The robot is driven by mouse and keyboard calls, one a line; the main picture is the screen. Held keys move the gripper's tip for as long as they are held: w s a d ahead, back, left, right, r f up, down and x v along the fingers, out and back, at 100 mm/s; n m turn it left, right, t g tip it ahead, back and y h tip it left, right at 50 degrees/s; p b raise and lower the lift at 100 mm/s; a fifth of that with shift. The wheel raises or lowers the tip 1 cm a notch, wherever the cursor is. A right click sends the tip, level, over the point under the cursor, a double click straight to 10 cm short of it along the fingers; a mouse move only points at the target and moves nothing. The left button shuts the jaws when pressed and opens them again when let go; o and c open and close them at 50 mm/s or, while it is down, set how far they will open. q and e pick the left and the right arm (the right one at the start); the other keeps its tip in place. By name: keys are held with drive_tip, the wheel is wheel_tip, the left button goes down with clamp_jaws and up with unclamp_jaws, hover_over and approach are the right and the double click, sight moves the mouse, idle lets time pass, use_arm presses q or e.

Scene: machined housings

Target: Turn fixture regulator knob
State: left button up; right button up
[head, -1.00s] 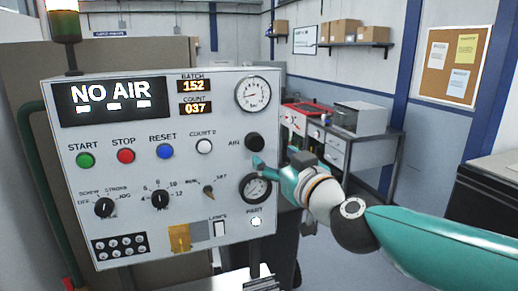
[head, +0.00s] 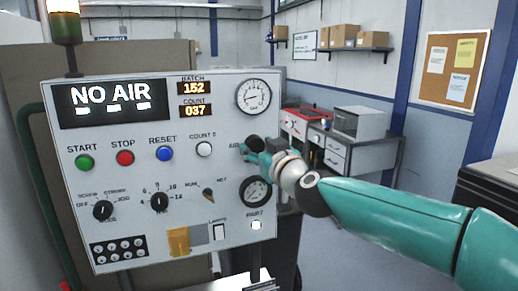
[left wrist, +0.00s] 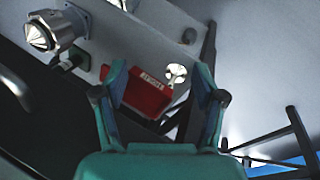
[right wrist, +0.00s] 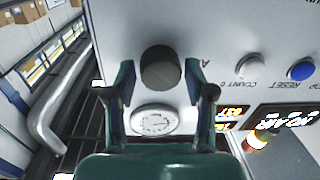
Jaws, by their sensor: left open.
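The grey control panel (head: 130,215) stands on the left in the head view, its display reading NO AIR. The black round knob by the AIR label shows in the right wrist view (right wrist: 160,68); in the head view my right gripper mostly hides it. My right gripper (head: 256,151) is at the panel's right edge. In the right wrist view its two fingers (right wrist: 160,82) stand open on either side of the knob, with narrow gaps beside it. The upper pressure gauge (head: 254,97) is above the knob. My left gripper (left wrist: 160,88) is open and empty, out of the head view.
Push buttons, including the blue RESET (head: 164,154), lie to the left.

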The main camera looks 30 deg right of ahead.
drive_tip(key=c, duration=0.7)
drive_tip(key=m+b, duration=0.1)
drive_tip(key=m, duration=0.1)
drive_tip(key=shift+f+m, duration=0.15)
drive_tip(key=shift+m, duration=1.05)
drive_tip(key=o, duration=1.2)
drive_tip(key=shift+c, duration=0.2)
drive_tip(key=shift+s, duration=0.1)
drive_tip(key=s+a, duration=0.2)
drive_tip(key=s, duration=0.9)
drive_tip(key=shift+s+f, duration=0.15)
drive_tip(key=shift+s, duration=0.15)
